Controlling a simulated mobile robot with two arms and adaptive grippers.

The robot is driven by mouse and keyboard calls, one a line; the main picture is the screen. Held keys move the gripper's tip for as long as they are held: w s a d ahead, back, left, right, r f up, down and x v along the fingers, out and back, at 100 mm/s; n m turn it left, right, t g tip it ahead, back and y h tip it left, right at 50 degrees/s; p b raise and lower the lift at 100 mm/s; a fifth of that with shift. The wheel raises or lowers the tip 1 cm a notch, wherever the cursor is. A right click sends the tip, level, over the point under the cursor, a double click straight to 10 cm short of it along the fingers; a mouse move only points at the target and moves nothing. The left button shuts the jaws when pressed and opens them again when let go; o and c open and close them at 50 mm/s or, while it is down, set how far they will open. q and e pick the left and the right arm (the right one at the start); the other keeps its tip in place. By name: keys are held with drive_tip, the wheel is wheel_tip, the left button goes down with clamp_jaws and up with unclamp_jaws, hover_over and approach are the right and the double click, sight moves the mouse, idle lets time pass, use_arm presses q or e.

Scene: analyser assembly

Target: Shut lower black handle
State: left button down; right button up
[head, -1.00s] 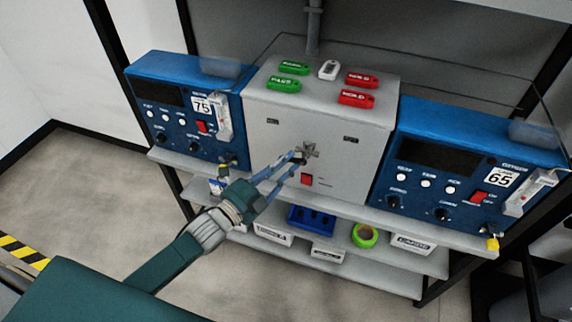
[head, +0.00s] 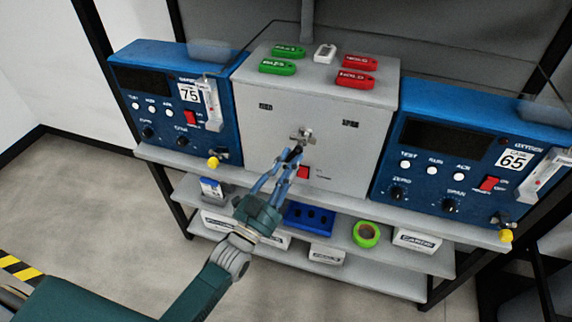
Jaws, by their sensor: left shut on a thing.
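A metal valve fitting (head: 302,136) sits on the front of the grey cabinet (head: 262,128). A short black handle (head: 293,152) shows just below it, between my fingertips. My left gripper (head: 290,160) reaches up from below and is shut on this black handle. The fingers partly cover the handle, so its exact angle is hard to tell. My right gripper is not in view.
Blue analysers stand at left (head: 150,110) and right (head: 440,165). Green and red tags (head: 355,80) lie on the cabinet top. The lower shelf holds a blue tray (head: 309,215) and green tape (head: 366,235).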

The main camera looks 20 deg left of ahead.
use_arm(q)
drive_tip(key=shift+d+f+n+t+y+b, duration=0.1)
drive_tip(key=shift+d+n+t+y+b, duration=0.25)
drive_tip(key=shift+n+y, duration=0.8)
drive_tip(key=shift+d+f+n+t+y+b, duration=0.1)
drive_tip(key=shift+d+n+y, duration=0.25)
drive_tip(key=shift+n, duration=1.55)
drive_tip(key=shift+d+f+n+t+y+b, duration=0.1)
drive_tip(key=shift+d+n+t+y+b, duration=0.35)
drive_tip(key=shift+n, duration=1.1)
drive_tip(key=shift+y, duration=0.45)
drive_tip(key=c, duration=1.5)
unclamp_jaws()
drive_tip(key=shift+c, duration=0.2)
drive_tip(key=shift+s, duration=0.15)
drive_tip(key=v, duration=1.2)
drive_tip(key=shift+r, duration=0.2)
